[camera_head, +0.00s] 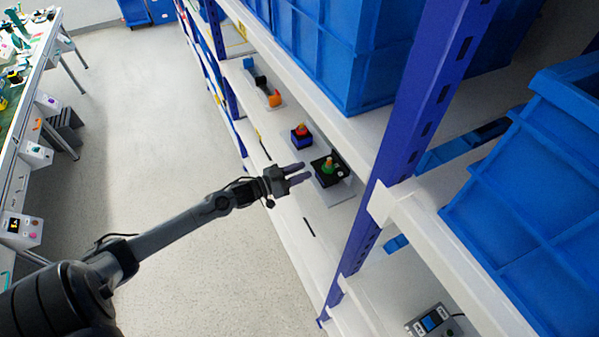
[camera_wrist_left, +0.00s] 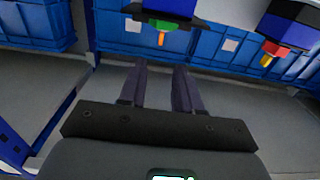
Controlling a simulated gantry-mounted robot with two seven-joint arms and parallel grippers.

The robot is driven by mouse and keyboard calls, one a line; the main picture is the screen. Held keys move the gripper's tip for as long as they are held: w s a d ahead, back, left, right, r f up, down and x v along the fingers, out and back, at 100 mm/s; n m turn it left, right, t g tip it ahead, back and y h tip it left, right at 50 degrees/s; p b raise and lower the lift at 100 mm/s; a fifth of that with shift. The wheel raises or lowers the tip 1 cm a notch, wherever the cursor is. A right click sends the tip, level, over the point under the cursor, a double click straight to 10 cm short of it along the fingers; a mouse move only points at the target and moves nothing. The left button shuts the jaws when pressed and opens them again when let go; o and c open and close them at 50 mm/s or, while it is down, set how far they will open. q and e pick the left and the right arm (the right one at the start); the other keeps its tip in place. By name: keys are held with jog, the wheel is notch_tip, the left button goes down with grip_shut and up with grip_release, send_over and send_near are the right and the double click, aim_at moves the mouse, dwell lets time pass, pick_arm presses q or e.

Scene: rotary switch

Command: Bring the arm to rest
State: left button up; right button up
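My left gripper (camera_head: 305,171) reaches in from the left at the edge of a shelf. Its two fingers are parted with nothing between them, so it is open. A rotary switch with a green and orange knob (camera_head: 328,166) on a black box stands just beyond the fingertips. In the left wrist view the same green and orange knob (camera_wrist_left: 162,32) shows above the open fingers (camera_wrist_left: 160,70), with a visible gap. A second switch with a red and orange knob (camera_head: 301,130) on a blue base stands farther along the shelf. My right gripper is not in view.
A blue rack upright (camera_head: 412,110) stands right of the switch. Large blue crates (camera_head: 345,45) fill the shelf above. An orange and black device (camera_head: 273,97) sits farther along the shelf. A grey box with a blue panel (camera_head: 432,320) is lower right. The floor aisle (camera_head: 150,130) is clear.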

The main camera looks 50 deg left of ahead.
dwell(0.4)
pick_arm(q)
jog(key=s+d+r+n+g+y+p, duration=0.1)
jog(key=s+d+r+n+g+p, duration=0.1)
jog(key=s+d+p, duration=0.6)
jog(key=s+d+r+n+g+y+p, duration=0.25)
jog(key=s+d, duration=0.25)
jog(key=d, duration=0.8)
jog(key=s+r+m+g+y, duration=0.1)
jog(key=s+r+m+g, duration=0.2)
jog(key=s+g, duration=0.6)
jog(key=s, duration=0.5)
jog(key=shift+r, duration=0.3)
jog(key=shift+s+y, duration=0.1)
jog(key=shift+y, duration=0.15)
